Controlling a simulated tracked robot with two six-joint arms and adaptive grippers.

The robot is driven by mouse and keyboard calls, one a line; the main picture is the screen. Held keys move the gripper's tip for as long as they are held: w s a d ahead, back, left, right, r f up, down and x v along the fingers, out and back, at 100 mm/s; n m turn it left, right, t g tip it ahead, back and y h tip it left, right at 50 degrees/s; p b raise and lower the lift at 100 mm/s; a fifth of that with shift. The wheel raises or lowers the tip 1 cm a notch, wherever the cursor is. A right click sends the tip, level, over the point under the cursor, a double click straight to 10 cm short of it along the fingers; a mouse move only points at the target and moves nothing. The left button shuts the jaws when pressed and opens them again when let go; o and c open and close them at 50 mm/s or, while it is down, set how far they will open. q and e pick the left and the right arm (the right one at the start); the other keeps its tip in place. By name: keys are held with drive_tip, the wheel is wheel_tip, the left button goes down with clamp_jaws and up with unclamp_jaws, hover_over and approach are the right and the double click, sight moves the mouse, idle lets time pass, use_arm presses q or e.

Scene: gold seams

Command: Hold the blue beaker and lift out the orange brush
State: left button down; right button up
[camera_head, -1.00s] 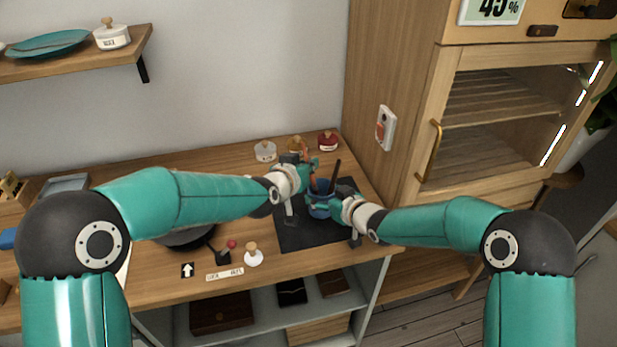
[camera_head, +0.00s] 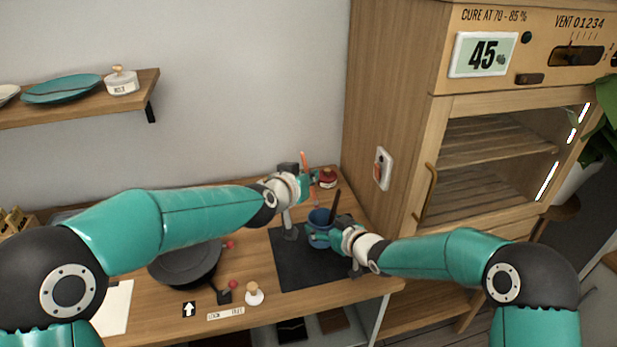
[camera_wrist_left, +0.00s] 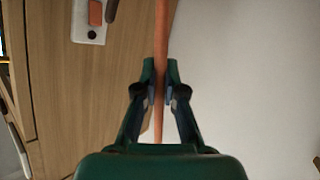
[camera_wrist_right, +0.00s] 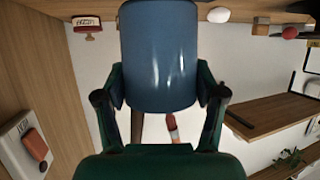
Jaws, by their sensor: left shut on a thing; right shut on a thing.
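The blue beaker (camera_head: 319,228) stands upright on a dark mat (camera_head: 290,268). My right gripper (camera_head: 335,233) is shut on it from the right; the beaker (camera_wrist_right: 158,55) also fills the space between the fingers in the right wrist view. My left gripper (camera_head: 306,184) is shut on the orange brush (camera_head: 304,162) above the beaker. In the left wrist view the orange handle (camera_wrist_left: 161,40) passes between the fingertips (camera_wrist_left: 160,82). In the right wrist view the brush's tip (camera_wrist_right: 171,122) shows beyond the beaker's rim, apparently clear of it.
A dark stick (camera_head: 335,205) stands in the beaker. A red lidded jar (camera_head: 327,178) is behind. A black pan (camera_head: 185,262) and a wooden-knobbed white piece (camera_head: 254,294) lie left of the mat. A wooden cabinet (camera_head: 395,110) rises close on the right.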

drive_tip(key=o, duration=1.4)
